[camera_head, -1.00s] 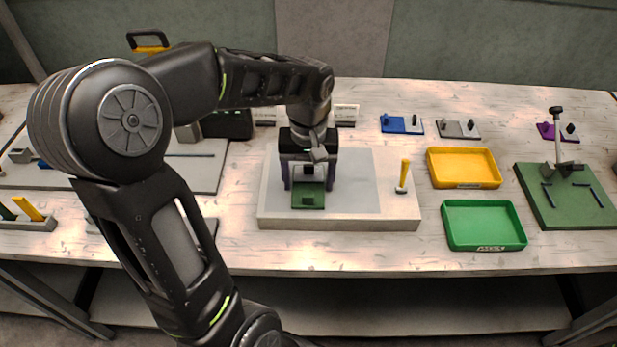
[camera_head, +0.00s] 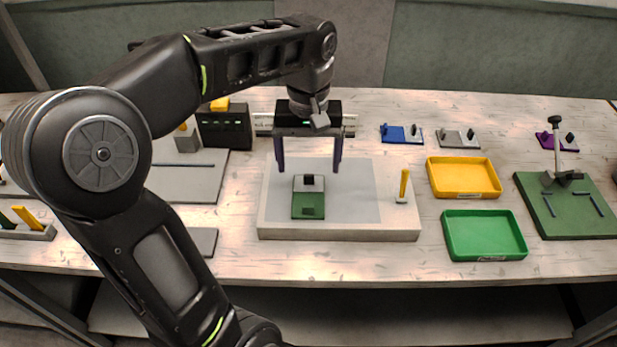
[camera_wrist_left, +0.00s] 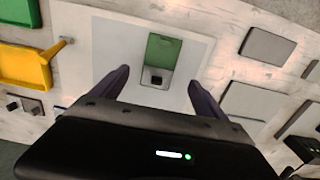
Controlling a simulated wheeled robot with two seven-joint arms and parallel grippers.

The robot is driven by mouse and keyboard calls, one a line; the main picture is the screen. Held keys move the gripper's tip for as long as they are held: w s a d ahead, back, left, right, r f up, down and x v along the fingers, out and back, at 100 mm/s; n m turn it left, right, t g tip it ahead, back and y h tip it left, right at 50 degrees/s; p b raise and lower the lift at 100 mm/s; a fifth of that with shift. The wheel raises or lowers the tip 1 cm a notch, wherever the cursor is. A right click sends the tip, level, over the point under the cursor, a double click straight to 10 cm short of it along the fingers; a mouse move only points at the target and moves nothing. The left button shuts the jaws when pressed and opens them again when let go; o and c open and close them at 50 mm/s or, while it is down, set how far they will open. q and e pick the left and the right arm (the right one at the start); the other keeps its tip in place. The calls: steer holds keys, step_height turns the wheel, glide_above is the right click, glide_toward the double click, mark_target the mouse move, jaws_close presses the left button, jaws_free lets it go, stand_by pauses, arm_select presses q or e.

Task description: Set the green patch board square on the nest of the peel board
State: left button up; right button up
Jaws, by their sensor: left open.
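The green patch board (camera_head: 308,211) lies flat on the peel board (camera_head: 400,227), a pale slab with a grey sheet on top. A light part with a black block (camera_head: 309,181) adjoins its far edge; whether this belongs to the patch board or the nest I cannot tell. The wrist view also shows the green piece (camera_wrist_left: 163,47), looking square to the slab. My left gripper (camera_head: 308,170) is open and empty above the peel board, its fingers apart on either side of the black block and clear of it. My right gripper is not in view.
A yellow-handled tool (camera_head: 403,184) stands on the peel board's right side. Yellow (camera_head: 464,177) and green (camera_head: 484,235) trays lie to the right, then a green board with a post (camera_head: 560,205). Blue and grey small boards sit behind. A dark box (camera_head: 225,127) stands back left.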

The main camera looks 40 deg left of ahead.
arm_select(q)
steer(key=shift+r+p, duration=0.3)
steer(key=shift+r, duration=1.55)
steer(key=shift+c, duration=0.5)
steer(key=shift+w+d, duration=0.1)
steer(key=shift+d, duration=0.05)
steer(key=shift+c, duration=0.8)
steer(key=shift+w+f+p, duration=0.1)
steer(key=shift+f+p, duration=0.1)
steer(key=shift+p, duration=0.2)
steer(key=shift+c, duration=0.7)
steer(key=n, duration=0.2)
steer(key=w+a+f+n, duration=0.1)
steer(key=shift+f+n, duration=0.1)
steer(key=shift+n, duration=0.3)
steer(key=c, duration=0.3)
steer(key=n, duration=0.3)
steer(key=a+f+n, duration=0.1)
steer(key=n, duration=0.1)
steer(key=shift+w+p, duration=0.35)
steer(key=c, duration=0.3)
steer(key=n, duration=0.4)
steer(key=a+n, duration=0.1)
steer(key=shift+w+f+n, duration=0.25)
steer(key=shift+w+n, duration=0.05)
steer(key=shift+n, duration=0.1)
steer(key=shift+c, duration=0.6)
steer(key=n, duration=0.3)
steer(key=shift+w, duration=0.2)
